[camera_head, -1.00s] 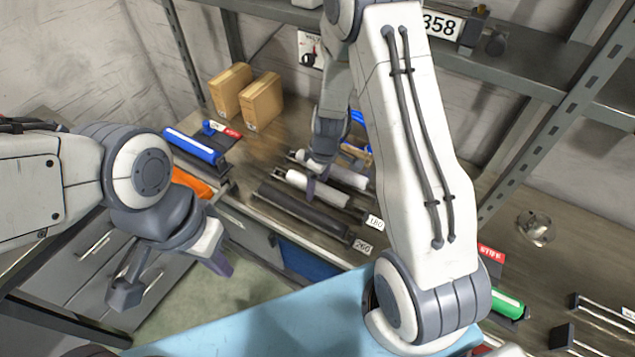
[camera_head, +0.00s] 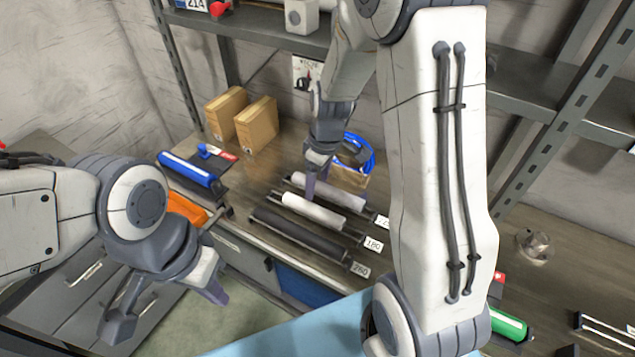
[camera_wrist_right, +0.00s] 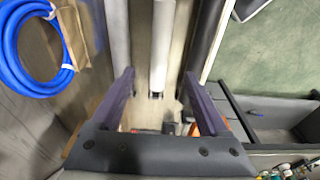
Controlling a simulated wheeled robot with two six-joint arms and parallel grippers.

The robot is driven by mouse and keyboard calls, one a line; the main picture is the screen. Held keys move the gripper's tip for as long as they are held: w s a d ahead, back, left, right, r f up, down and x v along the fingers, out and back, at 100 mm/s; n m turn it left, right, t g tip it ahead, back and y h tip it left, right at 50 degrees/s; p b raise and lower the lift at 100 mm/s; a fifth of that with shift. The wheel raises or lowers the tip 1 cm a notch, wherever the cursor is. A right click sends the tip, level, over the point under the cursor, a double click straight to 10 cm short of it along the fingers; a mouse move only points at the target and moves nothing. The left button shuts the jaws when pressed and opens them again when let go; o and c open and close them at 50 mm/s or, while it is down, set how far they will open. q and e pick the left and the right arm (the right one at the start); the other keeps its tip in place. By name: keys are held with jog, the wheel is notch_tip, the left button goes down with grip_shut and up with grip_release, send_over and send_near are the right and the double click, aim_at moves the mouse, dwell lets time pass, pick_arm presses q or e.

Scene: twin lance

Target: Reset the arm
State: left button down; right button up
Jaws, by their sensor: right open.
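My right gripper (camera_head: 316,180) is above the far workbench, over the rollers, with its arm reaching down from the top of the head view. In the right wrist view its two purple fingers (camera_wrist_right: 158,98) are spread wide with nothing held between them. A white roller (camera_wrist_right: 160,50) lies below and beyond the fingers. My left gripper (camera_head: 166,305) hangs at the left of the head view, over the floor and drawers. It looks spread, with one finger towards the lower left and one towards the right, and I see nothing between them.
White rollers (camera_head: 313,212) and a dark roller (camera_head: 300,235) lie on racks with number tags. A blue hose coil (camera_head: 368,152) sits by a small box behind them. Two cardboard boxes (camera_head: 256,124) stand at the back. A metal shelf (camera_head: 525,90) overhangs the bench.

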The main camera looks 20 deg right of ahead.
jog(key=s+a+r, duration=0.6)
jog(key=s+a, duration=0.2)
jog(key=a, duration=0.3)
jog(key=s+a+r, duration=0.2)
jog(key=s, duration=0.5)
jog(key=s+a+r+g+b, duration=0.1)
jog(key=s+a, duration=0.1)
jog(key=s, duration=0.5)
jog(key=shift+s+a+r, duration=0.15)
jog(key=shift+s+r, duration=0.25)
